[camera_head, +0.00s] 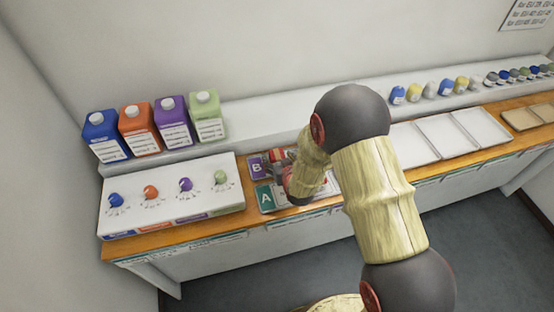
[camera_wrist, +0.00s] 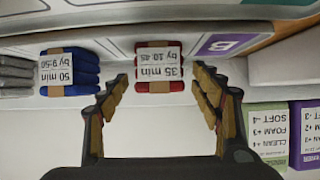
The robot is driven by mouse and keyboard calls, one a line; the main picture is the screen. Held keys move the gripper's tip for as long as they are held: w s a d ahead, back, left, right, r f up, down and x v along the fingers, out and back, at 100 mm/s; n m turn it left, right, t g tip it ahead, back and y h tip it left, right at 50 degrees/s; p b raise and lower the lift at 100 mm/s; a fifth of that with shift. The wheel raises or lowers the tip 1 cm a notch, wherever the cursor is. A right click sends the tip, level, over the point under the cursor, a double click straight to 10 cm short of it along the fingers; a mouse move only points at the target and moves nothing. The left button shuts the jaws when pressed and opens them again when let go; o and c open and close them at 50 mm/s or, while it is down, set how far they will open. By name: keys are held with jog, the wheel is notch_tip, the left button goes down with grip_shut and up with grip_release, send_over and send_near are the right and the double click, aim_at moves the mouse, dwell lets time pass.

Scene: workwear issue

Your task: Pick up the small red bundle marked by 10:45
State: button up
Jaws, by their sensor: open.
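The small red bundle (camera_wrist: 174,98) shows in the wrist view, with a tan band and a white label, seen upside down, reading "35 min by 10:45". My gripper (camera_wrist: 160,78) is open, with one finger on each side of the red bundle. Gaps show between both fingers and the bundle. A blue bundle (camera_wrist: 70,88) labelled "50 min by 9:50" lies to its left. In the head view my gripper (camera_head: 282,172) is over the area with the B and A signs, and my arm hides much of it.
A grey bundle (camera_wrist: 14,80) is cut off at the wrist view's left edge. In the head view, a purple B sign (camera_head: 257,168) and green A sign (camera_head: 265,197) lie by my gripper. A white dispenser box (camera_head: 170,212) stands left; empty trays (camera_head: 412,145) lie right.

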jog(key=shift+x, duration=0.8)
jog(key=shift+r, duration=0.1)
jog(key=c, duration=1.3)
